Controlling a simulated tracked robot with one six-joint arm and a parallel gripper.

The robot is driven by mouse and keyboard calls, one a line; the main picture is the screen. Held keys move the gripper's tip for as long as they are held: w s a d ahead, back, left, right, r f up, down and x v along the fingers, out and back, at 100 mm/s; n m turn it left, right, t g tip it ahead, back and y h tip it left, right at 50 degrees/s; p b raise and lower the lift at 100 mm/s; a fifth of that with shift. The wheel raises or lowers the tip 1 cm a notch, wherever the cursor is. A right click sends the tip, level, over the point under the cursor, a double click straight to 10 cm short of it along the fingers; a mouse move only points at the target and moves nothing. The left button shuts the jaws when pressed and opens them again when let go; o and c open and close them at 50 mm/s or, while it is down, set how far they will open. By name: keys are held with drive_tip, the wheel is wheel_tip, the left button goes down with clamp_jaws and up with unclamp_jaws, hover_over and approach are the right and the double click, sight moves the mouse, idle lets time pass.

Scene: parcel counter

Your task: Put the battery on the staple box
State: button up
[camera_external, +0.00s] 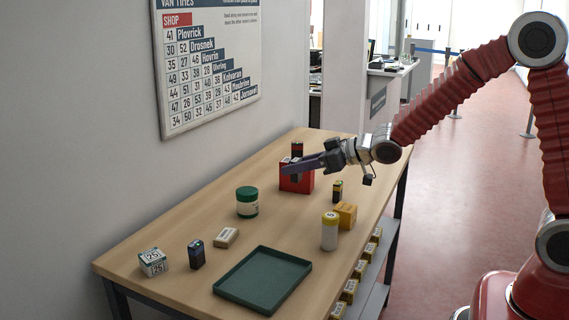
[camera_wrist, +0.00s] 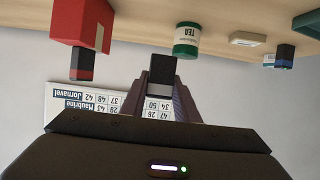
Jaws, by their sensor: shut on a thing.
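My gripper (camera_external: 292,168) is over the far part of the table, in front of the red box. In the wrist view its fingers (camera_wrist: 161,90) are shut on a small dark block (camera_wrist: 162,68), which looks like the battery; its markings cannot be read. A white box with printed numbers (camera_external: 152,262) stands at the near left corner, and a low cream box (camera_external: 226,238) lies right of it. The cream box also shows in the wrist view (camera_wrist: 248,39). I cannot tell for sure which one is the staple box.
A red box (camera_external: 304,183) has a small dark-and-red block (camera_wrist: 82,66) on top. A green tea jar (camera_external: 247,203), blue-black block (camera_external: 196,254), small dark block (camera_external: 337,191), yellow box (camera_external: 346,214), yellow-capped bottle (camera_external: 330,232) and green tray (camera_external: 222,288) stand around.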

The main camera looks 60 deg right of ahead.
drive_tip(key=w+a+f+n+y, duration=0.15)
drive_tip(key=w+a, duration=0.25)
drive_tip(key=a, duration=0.6)
wheel_tip(320, 180, up, 4)
drive_tip(key=f+n+g+y, duration=0.1)
drive_tip(key=n+y, duration=0.2)
hover_over(226, 234)
drive_tip(key=shift+r, duration=0.25)
drive_tip(key=shift+f, duration=3.15)
drive_tip(key=shift+f, duration=1.9)
